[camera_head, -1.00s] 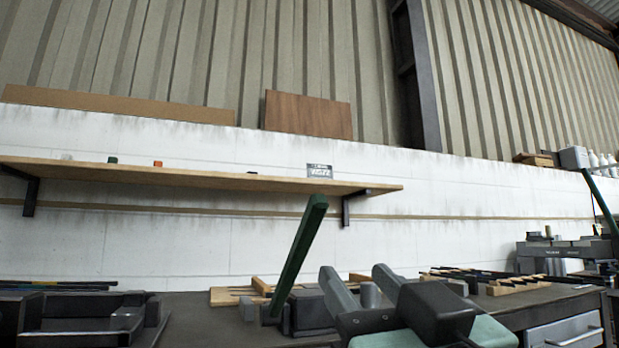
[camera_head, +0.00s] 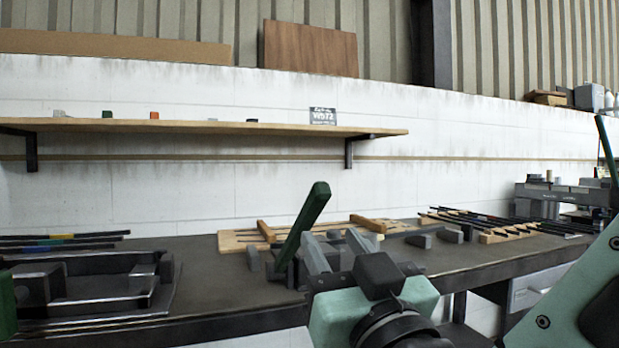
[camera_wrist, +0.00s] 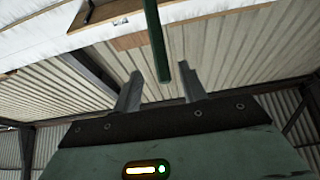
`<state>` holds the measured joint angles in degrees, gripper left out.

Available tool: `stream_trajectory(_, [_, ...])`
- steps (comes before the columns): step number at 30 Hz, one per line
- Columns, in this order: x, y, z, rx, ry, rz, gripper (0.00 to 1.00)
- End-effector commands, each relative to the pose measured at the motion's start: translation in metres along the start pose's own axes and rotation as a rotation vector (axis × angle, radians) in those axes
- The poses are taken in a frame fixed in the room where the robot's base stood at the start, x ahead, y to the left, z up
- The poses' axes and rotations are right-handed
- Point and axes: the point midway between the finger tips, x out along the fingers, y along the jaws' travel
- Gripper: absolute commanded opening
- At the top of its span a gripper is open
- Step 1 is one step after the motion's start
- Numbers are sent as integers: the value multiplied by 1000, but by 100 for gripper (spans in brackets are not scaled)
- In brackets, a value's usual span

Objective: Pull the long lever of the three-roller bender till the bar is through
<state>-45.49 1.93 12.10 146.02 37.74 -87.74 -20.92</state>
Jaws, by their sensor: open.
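A long dark green lever (camera_head: 303,221) slants up and to the right from a dark grey base on the workbench, in the middle of the head view. My gripper (camera_head: 332,250) is just right of the lever's lower part in that picture, with its two grey fingers pointing away from me. In the wrist view the green lever (camera_wrist: 154,35) comes down from the top edge, and its end shows between the open fingers of my gripper (camera_wrist: 160,90), apart from both. The rollers and the bar cannot be made out; my gripper and wrist cover part of the base.
A black tray-like fixture (camera_head: 95,290) stands at the left of the workbench (camera_head: 205,285). Wooden racks (camera_head: 250,240) lie behind the lever, and rods lie on more racks (camera_head: 490,222) at right. A wooden shelf (camera_head: 200,127) runs along the wall above.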

Motion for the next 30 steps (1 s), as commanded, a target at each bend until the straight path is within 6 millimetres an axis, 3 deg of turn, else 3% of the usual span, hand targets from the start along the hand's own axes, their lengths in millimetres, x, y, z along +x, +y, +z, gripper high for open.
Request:
stream_trajectory(7, [17, 1, -4, -2, -3, -2, 42])
stream_trajectory(18, [84, 1, 0, 1, 1, 0, 42])
stream_trajectory(24, [98, 0, 0, 0, 0, -2, 42])
stream_trajectory(30, [100, 0, 0, 0, 0, -2, 42])
